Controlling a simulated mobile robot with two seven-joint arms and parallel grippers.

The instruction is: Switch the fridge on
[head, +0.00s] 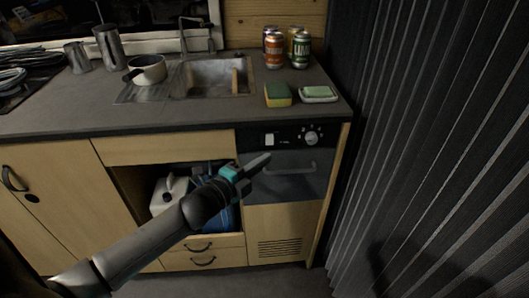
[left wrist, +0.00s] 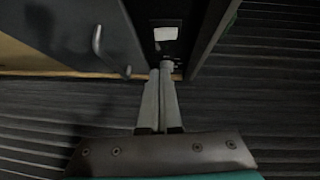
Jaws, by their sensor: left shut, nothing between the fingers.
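The fridge (head: 285,188) is a dark grey front with a bar handle, set in the wooden counter below the worktop. Its black control panel (head: 288,138) carries a white switch (head: 269,140) on the left and a round silver knob (head: 311,138) on the right. My left gripper (head: 267,157) is shut and empty, its tips just below the white switch in the head view. In the left wrist view the shut fingers (left wrist: 161,68) point at the dark panel, with the white switch (left wrist: 164,33) beyond the tips. I cannot tell whether they touch the panel. My right gripper is not in view.
A sponge (head: 278,95), a soap dish (head: 318,94) and several cans (head: 274,50) stand on the worktop above the fridge. A sink (head: 213,78) lies left of them. A dark pleated curtain (head: 425,150) closes off the right side. An open cubby holds a white canister (head: 168,192).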

